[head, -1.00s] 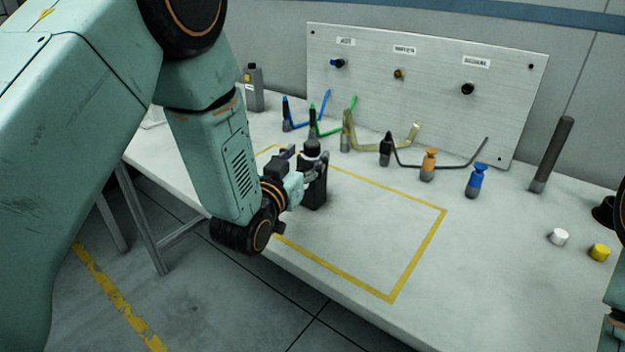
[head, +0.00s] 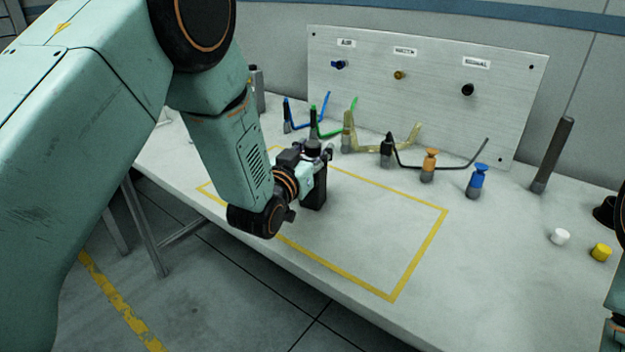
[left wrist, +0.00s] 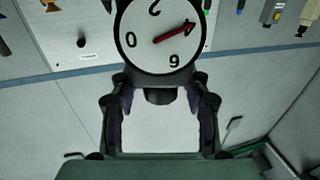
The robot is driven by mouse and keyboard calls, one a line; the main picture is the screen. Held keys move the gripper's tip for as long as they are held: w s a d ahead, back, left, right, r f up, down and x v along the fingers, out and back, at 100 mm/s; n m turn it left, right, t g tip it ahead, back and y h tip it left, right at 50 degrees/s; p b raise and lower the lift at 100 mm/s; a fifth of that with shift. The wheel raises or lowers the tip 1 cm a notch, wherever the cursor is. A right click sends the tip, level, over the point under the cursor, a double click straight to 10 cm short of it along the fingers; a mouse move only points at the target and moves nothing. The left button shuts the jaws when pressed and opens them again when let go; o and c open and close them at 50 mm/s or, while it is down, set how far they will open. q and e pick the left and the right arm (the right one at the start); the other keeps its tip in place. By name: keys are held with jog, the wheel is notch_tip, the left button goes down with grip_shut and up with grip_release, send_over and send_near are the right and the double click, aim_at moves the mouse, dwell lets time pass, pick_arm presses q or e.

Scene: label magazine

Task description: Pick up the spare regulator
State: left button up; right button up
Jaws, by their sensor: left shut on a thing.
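The spare regulator (head: 314,192) is a dark, upright block inside the yellow-taped rectangle on the bench, near its back left. It appears to stand on the bench top. My left gripper (head: 318,155) is shut on its upper part, coming from the left, and hides some of it. In the left wrist view, the regulator's round white gauge (left wrist: 158,50) with a red needle shows between the fingers of my left gripper (left wrist: 160,88). My right gripper is not in view.
Several hoses and connectors stand behind the regulator, including a green one (head: 330,132) and a black one (head: 440,165). A labelled panel (head: 430,110) is at the back. The taped area's right part is clear.

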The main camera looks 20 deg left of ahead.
pick_arm(q)
grip_shut()
